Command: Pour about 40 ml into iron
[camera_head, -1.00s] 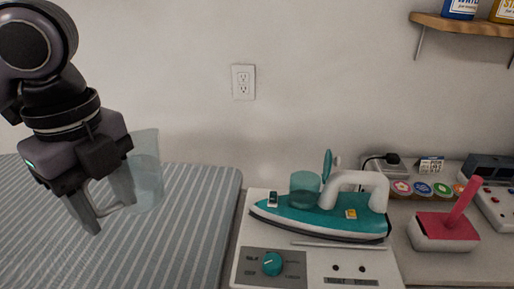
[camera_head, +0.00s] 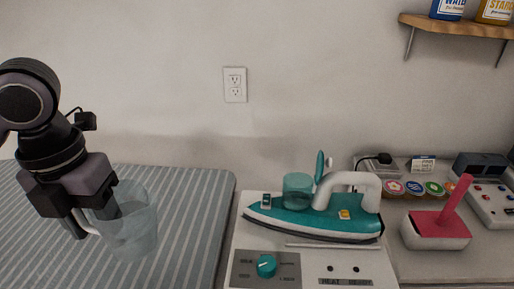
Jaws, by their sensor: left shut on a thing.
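My left gripper (camera_head: 88,222) is shut on a clear measuring cup (camera_head: 134,228) and holds it above the striped ironing surface at the left. The cup looks close to upright, and I cannot tell how much liquid is in it. The teal iron (camera_head: 312,219) with a white handle rests on a white station at the centre. Its round translucent tank (camera_head: 298,190) stands on top, with a teal lid (camera_head: 320,165) standing raised beside it. The cup is apart from the iron, to its left. My right gripper is not in view.
The striped ironing board (camera_head: 190,215) fills the left. The station's panel has a teal knob (camera_head: 266,266). At the right are a red-handled block (camera_head: 438,228), several round coloured labels (camera_head: 413,188) and a control box (camera_head: 490,190). A wooden shelf (camera_head: 460,25) holds bottles above.

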